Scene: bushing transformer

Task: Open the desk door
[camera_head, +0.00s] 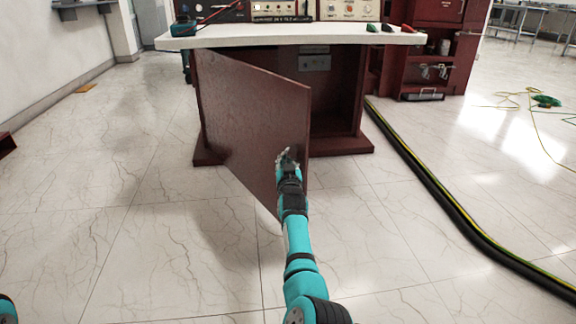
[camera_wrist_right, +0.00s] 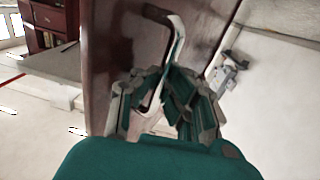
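The dark red desk door (camera_head: 245,115) stands swung well out from the desk, hinged at the left of the opening. Its free edge points towards me, and the dark cabinet inside (camera_head: 335,90) shows to its right. My right gripper (camera_head: 287,158) is at the door's outer face near the free edge. In the right wrist view, its fingers (camera_wrist_right: 162,88) close in on both sides of the bent metal door handle (camera_wrist_right: 176,42), which runs down between them. The far side of the grip is partly hidden. My left gripper is out of view; only a bit of teal shows at lower left.
The white desktop (camera_head: 290,36) carries instrument panels (camera_head: 285,10). A thick black cable (camera_head: 430,180) with a yellow-green stripe runs along the floor at right. A red cabinet (camera_head: 420,60) stands at back right. The tiled floor left of the door is clear.

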